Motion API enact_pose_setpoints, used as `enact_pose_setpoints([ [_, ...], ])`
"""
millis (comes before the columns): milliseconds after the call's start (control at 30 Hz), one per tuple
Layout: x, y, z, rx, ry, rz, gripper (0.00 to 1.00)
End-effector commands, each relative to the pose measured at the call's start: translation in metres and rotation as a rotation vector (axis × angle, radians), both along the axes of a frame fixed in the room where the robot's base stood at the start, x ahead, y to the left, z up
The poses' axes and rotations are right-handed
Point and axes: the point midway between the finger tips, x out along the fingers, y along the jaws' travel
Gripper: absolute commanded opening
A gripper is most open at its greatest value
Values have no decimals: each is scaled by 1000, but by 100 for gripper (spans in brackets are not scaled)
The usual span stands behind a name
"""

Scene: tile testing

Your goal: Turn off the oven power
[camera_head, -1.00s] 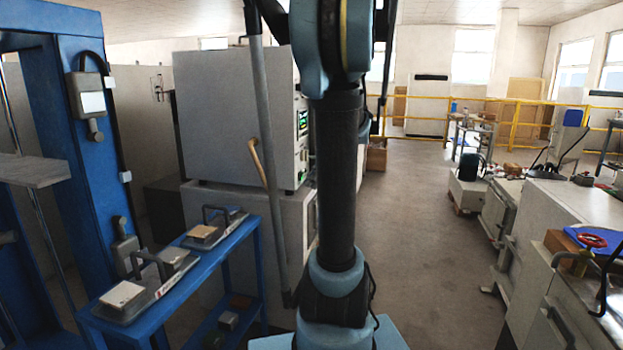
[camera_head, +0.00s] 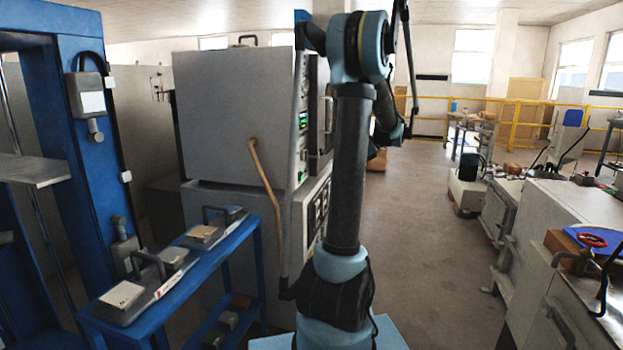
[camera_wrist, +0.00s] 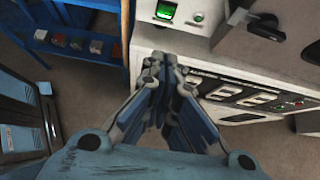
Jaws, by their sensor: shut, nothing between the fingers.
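The oven (camera_head: 235,115) is a large light-grey box left of my arm in the head view. Its front faces right and shows a green display (camera_head: 303,119) and a green-lit switch (camera_head: 301,176) below it. In the wrist view the green display (camera_wrist: 166,11) and the green switch (camera_wrist: 198,17) are at the top, beyond my fingertips. My gripper (camera_wrist: 165,62) is shut and empty, below and apart from the green switch in that picture. A black door handle (camera_wrist: 262,24) is at the upper right. I cannot make out my gripper in the head view.
Under the oven, a lower panel (camera_wrist: 240,95) carries several black-framed switches. A blue shelf cart (camera_head: 190,275) stands in front of the oven's left side, and a blue frame (camera_head: 75,150) farther left. Open floor (camera_head: 430,260) lies to the right.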

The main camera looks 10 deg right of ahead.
Motion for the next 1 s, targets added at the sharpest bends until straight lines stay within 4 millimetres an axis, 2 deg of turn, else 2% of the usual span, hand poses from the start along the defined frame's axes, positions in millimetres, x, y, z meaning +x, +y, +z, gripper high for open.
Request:
enact_pose_setpoints([
  [300, 0, 1, 0, 0, 0, 0, 0],
  [467, 5, 8, -6, 0, -1, 2, 0],
  [1000, 40, 70, -62, -1, -1, 3, 0],
])
